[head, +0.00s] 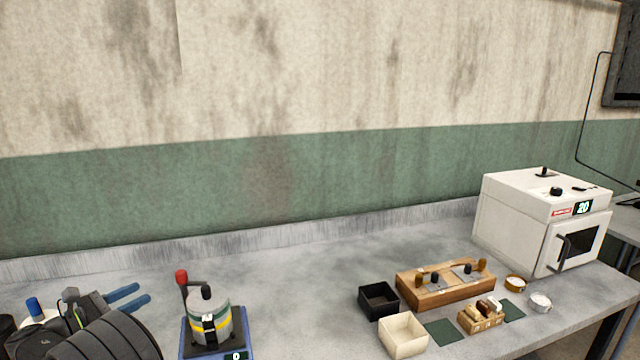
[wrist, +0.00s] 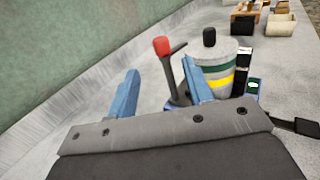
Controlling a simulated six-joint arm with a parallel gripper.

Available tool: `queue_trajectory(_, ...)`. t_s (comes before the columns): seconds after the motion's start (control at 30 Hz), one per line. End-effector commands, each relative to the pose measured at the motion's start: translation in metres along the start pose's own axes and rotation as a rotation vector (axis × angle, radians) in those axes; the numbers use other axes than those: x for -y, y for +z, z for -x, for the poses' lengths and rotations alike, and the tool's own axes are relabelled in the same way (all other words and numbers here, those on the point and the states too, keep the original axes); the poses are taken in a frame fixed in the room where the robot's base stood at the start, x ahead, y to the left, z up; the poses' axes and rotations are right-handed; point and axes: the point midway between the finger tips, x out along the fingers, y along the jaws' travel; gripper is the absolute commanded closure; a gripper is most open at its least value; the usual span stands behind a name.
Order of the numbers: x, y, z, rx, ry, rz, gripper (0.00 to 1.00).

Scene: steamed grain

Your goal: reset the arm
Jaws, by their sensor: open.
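My gripper (head: 126,297) is at the lower left of the head view, its two blue fingers apart and pointing right, above the bench. In the wrist view the blue fingers of my gripper (wrist: 162,90) are spread, and I see nothing held between them. A grey cylindrical grinder (head: 208,318) with a yellow band and a red-knobbed lever stands on a blue scale (head: 238,345) just right of my gripper. In the wrist view the grinder (wrist: 218,72) stands beyond the right finger, which partly covers it. I cannot tell whether they touch.
A white oven (head: 510,228) reading 20 stands at the right. Before it are a wooden block (head: 440,291), a black box (head: 378,300), a cream box (head: 403,335), a small wooden tray (head: 480,320) and green mats (head: 443,332). The bench between grinder and boxes is clear.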

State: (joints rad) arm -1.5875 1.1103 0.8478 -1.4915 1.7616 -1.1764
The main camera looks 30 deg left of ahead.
Motion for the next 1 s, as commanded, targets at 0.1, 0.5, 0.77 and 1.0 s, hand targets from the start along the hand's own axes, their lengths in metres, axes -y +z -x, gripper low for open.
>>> queue_trajectory(0.1,0.001,0.000,-0.027,0.001,-0.004,0.001,0.53)
queue_trajectory(0.5,0.000,0.000,-0.107,0.000,-0.003,-0.001,0.53)
queue_trajectory(0.77,0.001,0.001,-0.125,0.000,0.091,0.002,0.53)
queue_trajectory(1.0,0.001,0.001,-0.125,0.001,0.244,0.000,0.53)
